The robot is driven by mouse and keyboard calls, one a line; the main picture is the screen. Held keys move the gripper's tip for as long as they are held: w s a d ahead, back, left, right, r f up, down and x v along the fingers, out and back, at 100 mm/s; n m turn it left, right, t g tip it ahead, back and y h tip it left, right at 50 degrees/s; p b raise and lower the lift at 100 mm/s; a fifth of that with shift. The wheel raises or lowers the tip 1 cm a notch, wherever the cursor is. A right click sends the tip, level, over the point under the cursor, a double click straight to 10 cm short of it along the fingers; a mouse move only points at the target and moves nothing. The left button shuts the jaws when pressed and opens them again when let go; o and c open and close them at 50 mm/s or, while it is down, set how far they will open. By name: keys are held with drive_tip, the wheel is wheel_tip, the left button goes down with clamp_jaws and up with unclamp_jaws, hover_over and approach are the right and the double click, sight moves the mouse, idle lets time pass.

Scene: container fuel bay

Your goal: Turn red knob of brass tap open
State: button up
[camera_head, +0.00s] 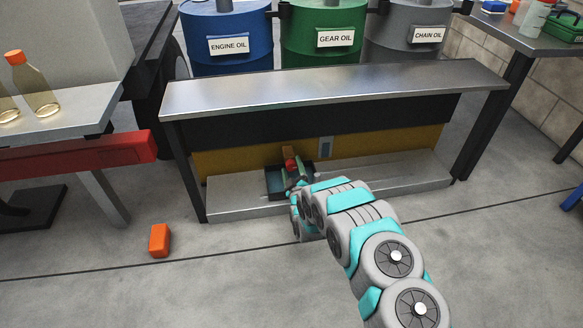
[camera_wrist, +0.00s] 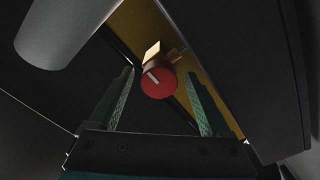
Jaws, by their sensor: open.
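The red knob (camera_wrist: 159,84) shows in the wrist view, round with a pale mark on its face. It sits in front of the brass tap (camera_wrist: 152,50), which is mounted low at the yellow panel. In the head view the red knob (camera_head: 290,164) is small, above a dark tray under the steel bench. My gripper (camera_wrist: 160,105) is open, its two fingers to the left and right of the knob in the wrist view. I cannot tell whether either finger touches it. In the head view my arm hides most of my gripper.
The steel bench top (camera_head: 330,88) overhangs the tap. A dark tray (camera_head: 275,196) lies on the low shelf (camera_head: 400,178) below it. An orange block (camera_head: 159,240) is on the floor at left. Blue, green and grey drums stand behind the bench. The floor in front is mostly clear.

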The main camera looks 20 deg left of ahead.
drive_tip(key=p+v, duration=0.1)
drive_tip(key=v, duration=0.6)
drive_tip(key=shift+s+d, duration=0.1)
idle(0.5)
